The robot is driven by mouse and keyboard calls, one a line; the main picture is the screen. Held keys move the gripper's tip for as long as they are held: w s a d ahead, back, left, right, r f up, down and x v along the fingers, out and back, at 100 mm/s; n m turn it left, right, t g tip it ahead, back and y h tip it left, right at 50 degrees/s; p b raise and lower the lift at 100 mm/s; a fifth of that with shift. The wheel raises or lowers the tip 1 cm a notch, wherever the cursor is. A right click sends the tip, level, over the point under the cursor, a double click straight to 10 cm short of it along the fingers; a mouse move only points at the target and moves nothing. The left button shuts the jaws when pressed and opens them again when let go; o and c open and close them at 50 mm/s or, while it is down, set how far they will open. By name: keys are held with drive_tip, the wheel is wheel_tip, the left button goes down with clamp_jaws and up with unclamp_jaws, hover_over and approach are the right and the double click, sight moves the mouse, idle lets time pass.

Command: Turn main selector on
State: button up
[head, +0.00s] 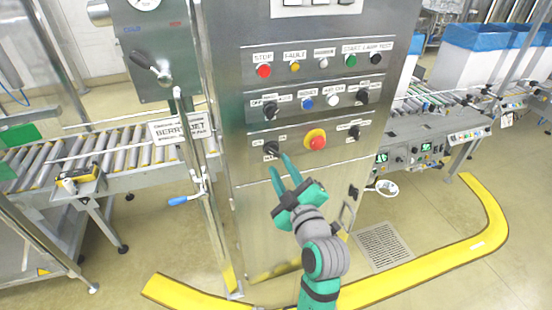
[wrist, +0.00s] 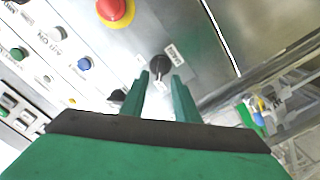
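The control panel (head: 238,150) is a steel cabinet front with rows of buttons and knobs. A black selector knob (head: 270,148) sits at the left of its bottom row, and I take it to be the main selector; its label is too small to read surely. My gripper (head: 278,164) is just below and in front of this knob, fingers open and empty. In the wrist view the knob (wrist: 160,66) shows just beyond and between the two green fingertips (wrist: 159,80). I cannot tell whether they touch it. The knob's exact setting is unclear.
A red emergency button (head: 317,141) on a yellow base is right of the knob, with another black selector (head: 354,132) beyond it. More buttons and selectors fill the rows above.

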sight(274, 154)
drive_tip(key=x, duration=0.3)
drive_tip(key=shift+x, duration=0.8)
clamp_jaws()
